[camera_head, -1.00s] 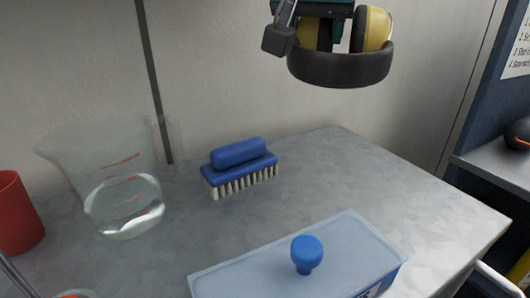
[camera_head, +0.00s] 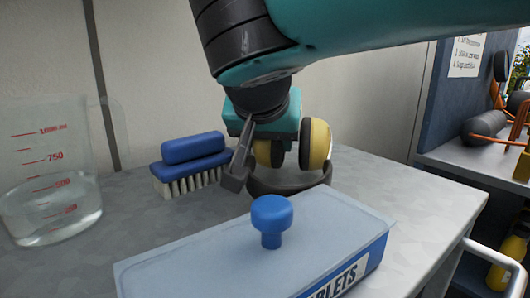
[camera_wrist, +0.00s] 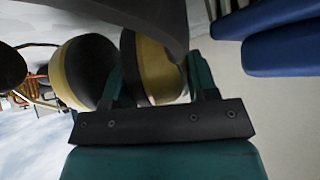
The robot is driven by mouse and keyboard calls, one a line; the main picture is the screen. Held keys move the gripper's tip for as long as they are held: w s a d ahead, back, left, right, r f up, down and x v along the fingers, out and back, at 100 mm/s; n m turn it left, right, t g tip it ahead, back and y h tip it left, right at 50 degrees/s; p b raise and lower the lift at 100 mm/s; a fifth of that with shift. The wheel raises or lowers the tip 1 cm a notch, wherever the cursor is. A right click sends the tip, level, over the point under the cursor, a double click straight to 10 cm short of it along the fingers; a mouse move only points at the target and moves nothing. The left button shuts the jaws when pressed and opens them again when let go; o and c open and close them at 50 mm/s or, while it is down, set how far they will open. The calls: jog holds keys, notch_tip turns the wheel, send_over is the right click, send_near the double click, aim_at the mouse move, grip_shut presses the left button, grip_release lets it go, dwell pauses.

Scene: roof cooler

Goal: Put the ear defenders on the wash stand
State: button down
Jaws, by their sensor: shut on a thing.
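The ear defenders (camera_head: 318,145) have yellow and black cups and a dark headband. In the head view they hang from my gripper (camera_head: 272,150), band downward, low over the grey metal top of the wash stand (camera_head: 130,232). I cannot tell whether the band touches the top. My arm hides part of the wall behind.
A blue scrubbing brush (camera_head: 190,160) lies just left of my gripper. A clear measuring jug (camera_head: 45,170) with some water stands at the left. A lidded tablets box (camera_head: 240,250) with a blue knob is in front. A shelf (camera_head: 480,165) with other gear stands at right.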

jog(key=shift+f, duration=0.55)
jog(key=c, duration=0.7)
grip_release()
jog(key=shift+s+r, duration=0.1)
jog(key=p+v, duration=0.4)
jog(key=v, duration=0.8)
